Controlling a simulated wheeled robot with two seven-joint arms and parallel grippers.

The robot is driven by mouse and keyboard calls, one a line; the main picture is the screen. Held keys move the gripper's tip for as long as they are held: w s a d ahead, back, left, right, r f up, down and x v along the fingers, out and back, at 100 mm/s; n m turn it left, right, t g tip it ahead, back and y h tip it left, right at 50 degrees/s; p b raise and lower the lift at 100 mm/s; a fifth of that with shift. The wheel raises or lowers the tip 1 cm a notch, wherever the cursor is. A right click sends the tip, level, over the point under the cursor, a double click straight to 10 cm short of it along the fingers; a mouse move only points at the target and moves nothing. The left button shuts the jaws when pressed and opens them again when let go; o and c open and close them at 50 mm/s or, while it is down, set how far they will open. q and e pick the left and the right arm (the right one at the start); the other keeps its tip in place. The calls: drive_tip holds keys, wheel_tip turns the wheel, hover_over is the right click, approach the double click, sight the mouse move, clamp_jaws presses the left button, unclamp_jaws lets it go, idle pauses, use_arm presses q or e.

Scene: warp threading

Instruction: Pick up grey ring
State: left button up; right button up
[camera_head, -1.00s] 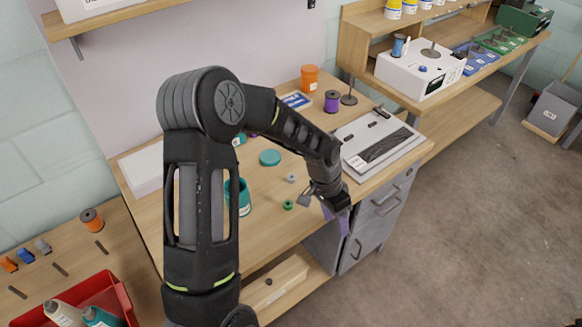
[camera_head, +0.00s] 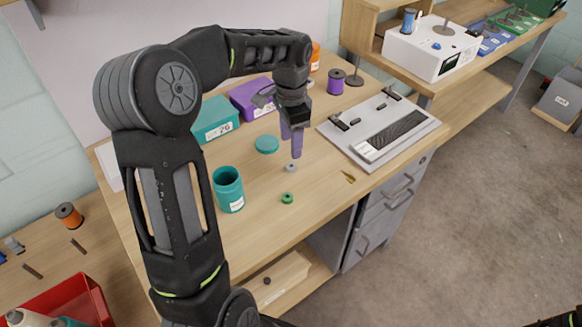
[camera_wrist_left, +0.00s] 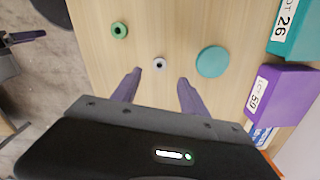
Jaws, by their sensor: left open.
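The grey ring (camera_head: 291,168) is a small ring lying flat on the wooden table. In the left wrist view the grey ring (camera_wrist_left: 160,65) lies ahead of the two fingers, roughly between their lines. My left gripper (camera_head: 296,155) has purple fingers pointing down just above and behind the ring. In the left wrist view my left gripper (camera_wrist_left: 157,80) is open, with nothing between its fingers. My right gripper does not show clearly.
A green ring (camera_head: 287,198) lies nearer the front edge. A teal cup (camera_head: 229,190) and a teal disc (camera_head: 267,144) stand nearby. Teal (camera_head: 215,120) and purple boxes (camera_head: 252,98) are behind. A grey device (camera_head: 380,130) is to the right.

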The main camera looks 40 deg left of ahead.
sight(291, 162)
use_arm(q)
drive_tip(key=shift+f, duration=1.3)
drive_tip(key=shift+f, duration=0.1)
wheel_tip(291, 162, down, 5)
drive_tip(key=shift+f+p, duration=0.1)
drive_tip(key=shift+p, duration=0.35)
drive_tip(key=shift+c, duration=0.4)
clamp_jaws()
